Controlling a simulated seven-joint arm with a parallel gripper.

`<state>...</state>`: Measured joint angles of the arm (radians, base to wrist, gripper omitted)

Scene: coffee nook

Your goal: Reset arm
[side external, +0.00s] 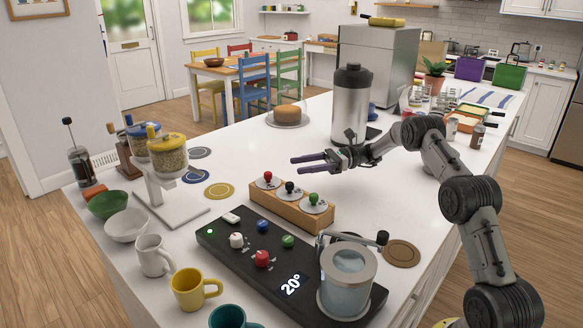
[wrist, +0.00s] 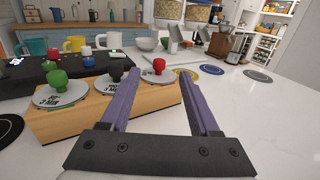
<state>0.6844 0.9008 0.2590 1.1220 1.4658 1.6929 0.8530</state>
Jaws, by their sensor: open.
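My gripper (side external: 312,163) is open and empty, held above the counter just behind the wooden block in the side view. In the wrist view its two purple fingers (wrist: 160,95) are spread apart with nothing between them. The wooden block (side external: 290,207) holds three round metal lids with red, black and green knobs, and it also shows in the wrist view (wrist: 80,122). My gripper is apart from the block in the side view. In the wrist view the left finger overlaps the block, and the red knob (wrist: 159,65) appears beyond the fingertips.
A black control panel (side external: 222,240) with coloured knobs and a glass kettle (side external: 345,280) stands in front. Mugs and bowls line the left edge near a grain dispenser (side external: 168,155). A tall steel canister (side external: 351,105) and a cake (side external: 287,115) stand behind.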

